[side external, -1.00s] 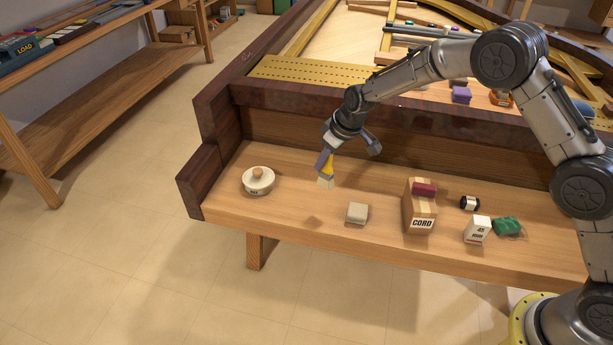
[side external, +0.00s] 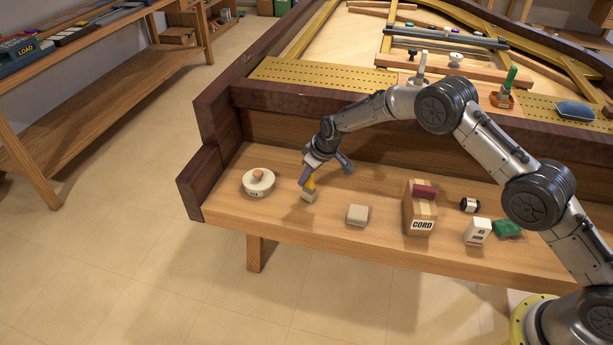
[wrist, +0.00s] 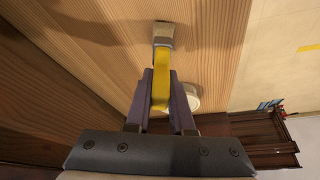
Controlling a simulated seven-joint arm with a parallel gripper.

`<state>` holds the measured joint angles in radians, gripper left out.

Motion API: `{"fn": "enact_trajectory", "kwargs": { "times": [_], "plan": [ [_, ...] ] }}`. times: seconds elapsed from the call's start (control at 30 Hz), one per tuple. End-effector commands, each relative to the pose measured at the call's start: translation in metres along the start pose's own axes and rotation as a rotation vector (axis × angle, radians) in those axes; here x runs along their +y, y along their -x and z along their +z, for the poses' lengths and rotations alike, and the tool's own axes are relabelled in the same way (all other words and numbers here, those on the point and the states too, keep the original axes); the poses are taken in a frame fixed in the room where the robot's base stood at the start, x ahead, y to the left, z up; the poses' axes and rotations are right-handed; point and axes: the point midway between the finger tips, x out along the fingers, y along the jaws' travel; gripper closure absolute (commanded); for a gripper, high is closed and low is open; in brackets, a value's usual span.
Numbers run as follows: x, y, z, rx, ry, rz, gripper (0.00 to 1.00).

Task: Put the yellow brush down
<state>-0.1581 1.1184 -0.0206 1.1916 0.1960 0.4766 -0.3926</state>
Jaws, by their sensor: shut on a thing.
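The yellow brush (side external: 311,185) is held by its yellow handle, with its pale bristle end pointing down. My gripper (side external: 306,177) is shut on it, low over the wooden key bench, between the white lidded pot and a small grey block. In the wrist view the brush (wrist: 162,60) sticks out from between the purple fingers of my gripper (wrist: 162,100). Its bristle end is at or just above the wood; I cannot tell whether it touches.
To the right are the grey block (side external: 357,215), a CORD box (side external: 420,210), a white box (side external: 477,231), a black-and-white roll (side external: 469,205) and a green item (side external: 508,229). Bare wood lies around the brush.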

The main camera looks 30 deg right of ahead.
Motion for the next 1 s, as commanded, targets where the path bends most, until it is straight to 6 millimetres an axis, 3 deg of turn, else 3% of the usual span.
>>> {"fn": "enact_trajectory", "kwargs": {
  "times": [0.3, 0.33, 0.5, 0.83, 1.0],
  "plan": [
    [0.0, -0.002, 0.001, 0.001, 0.0, 0.0, 1.0],
    [0.0, -0.003, 0.001, 0.0, -0.001, 0.0, 0.77],
    [0.0, -0.002, 0.001, 0.0, 0.0, 0.0, 0.49],
    [0.0, 0.0, 0.0, 0.002, 0.0, 0.0, 0.49],
    [0.0, 0.019, -0.001, 0.002, 0.0, 0.001, 0.49]
  ]
}}
